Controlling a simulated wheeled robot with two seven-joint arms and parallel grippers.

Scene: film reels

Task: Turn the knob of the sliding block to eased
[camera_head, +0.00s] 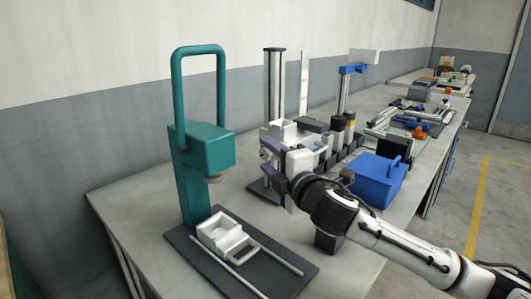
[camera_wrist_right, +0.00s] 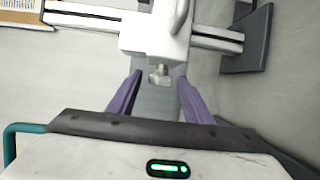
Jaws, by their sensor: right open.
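The sliding block (camera_wrist_right: 155,36) is white and sits on a pale rail (camera_wrist_right: 85,18) that crosses the top of the right wrist view. A small grey metal knob (camera_wrist_right: 160,74) sticks out of the block towards my right gripper (camera_wrist_right: 158,88). The gripper's purple fingers are open, one on each side of the knob, with visible gaps. In the head view, the white block (camera_head: 283,130) is on an upright column (camera_head: 274,85), partly hidden behind my right gripper (camera_head: 268,160). The knob is hidden there. My left gripper is not in view.
A teal press-like stand (camera_head: 205,150) on a dark base with a white tray (camera_head: 222,233) stands at the left. A blue box (camera_head: 378,178) sits right of my arm. Dark cylinders (camera_head: 345,128) stand behind.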

